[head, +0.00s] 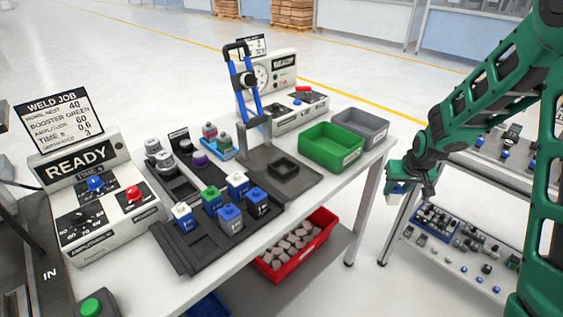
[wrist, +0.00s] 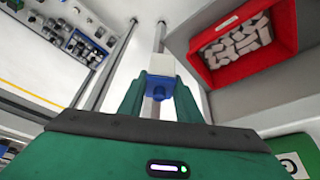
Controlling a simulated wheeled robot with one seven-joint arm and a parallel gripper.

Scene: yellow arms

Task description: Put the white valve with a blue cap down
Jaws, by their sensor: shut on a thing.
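My gripper (head: 398,190) hangs in the air off the right end of the workbench, between it and the shelf rack. In the wrist view my gripper (wrist: 160,92) has its two green fingers closed on the white valve with a blue cap (wrist: 159,64). The valve's white block points away from my palm and its blue part lies nearer it. In the head view a small white and blue bit of the valve (head: 394,198) shows below the fingers; the rest is hidden. Nothing is seen touching the valve except the fingers.
The workbench (head: 345,180) holds a green bin (head: 325,160), a grey bin (head: 372,137) and a dark tray (head: 190,257) with several valves. A red crate (head: 285,276) of pale pieces sits below. A shelf rack (head: 450,262) with small parts stands right. Floor between is clear.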

